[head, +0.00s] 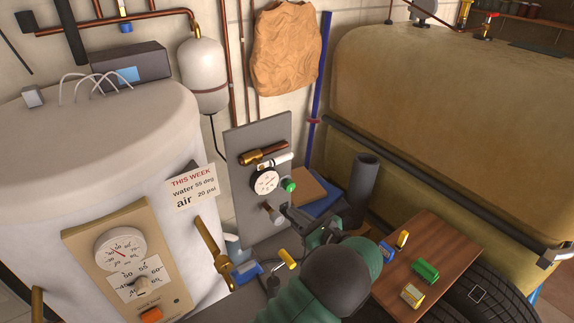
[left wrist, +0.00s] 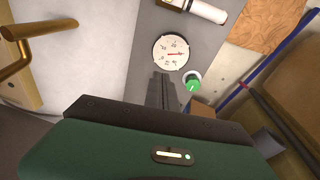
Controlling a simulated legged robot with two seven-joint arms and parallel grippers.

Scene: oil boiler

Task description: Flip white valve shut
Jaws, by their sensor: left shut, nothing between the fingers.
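The white valve handle (head: 280,160) is on the grey panel, just below a short copper pipe (head: 263,153) and above the round gauge (head: 265,182). It lies nearly along the pipe, sloping slightly up to the right. In the left wrist view the white handle (left wrist: 208,11) is at the top edge, with its pipe partly cut off. My left gripper (head: 287,210) is in front of the panel's lower part, below the gauge and apart from the white handle. Its dark fingers (left wrist: 160,85) are together and empty, pointing toward the gauge. My right gripper is not in view.
A green knob (head: 289,185) is right of the gauge, and a grey knob (head: 272,213) is beside my left fingertips. A white tank (head: 80,170) stands left, a large tan tank (head: 450,95) right. A wooden board (head: 425,245) holds small blocks.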

